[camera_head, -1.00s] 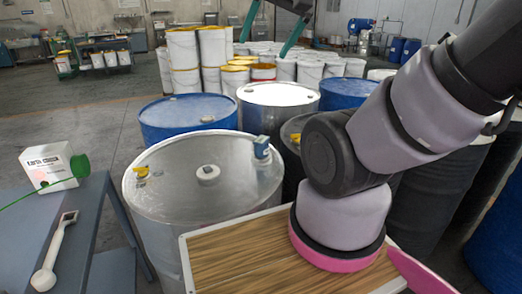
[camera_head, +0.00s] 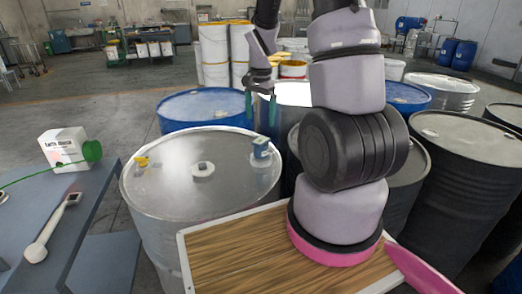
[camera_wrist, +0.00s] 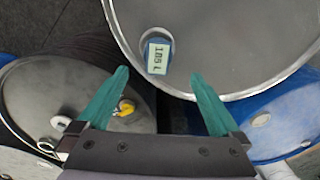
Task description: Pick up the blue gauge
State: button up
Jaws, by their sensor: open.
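The blue gauge (camera_head: 261,150) is a small box with a pale face, standing on top of the near steel drum (camera_head: 155,200), close to its right far rim. In the wrist view the gauge (camera_wrist: 158,56) shows its display from above, close to the drum's rim and just beyond the fingertips. My gripper (camera_head: 260,112) is open with green fingers pointing down, above and a little beyond the gauge. In the wrist view the gripper (camera_wrist: 160,78) has nothing between its fingers.
A wooden-topped tray (camera_head: 240,255) is in front. A table with a white box (camera_head: 64,148) and a white tool (camera_head: 52,227) stands left. More drums stand behind and to the right.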

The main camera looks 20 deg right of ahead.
aim_at(261, 140)
jog(key=f, duration=0.8)
jog(key=shift+w+d, duration=0.2)
jog(key=shift+d, duration=0.05)
jog(key=shift+f, duration=2.9)
jog(key=shift+w+d, duration=0.1)
jog(key=c, duration=1.5)
notch_tip(261, 140, up, 21)
jog(key=shift+r, duration=0.1)
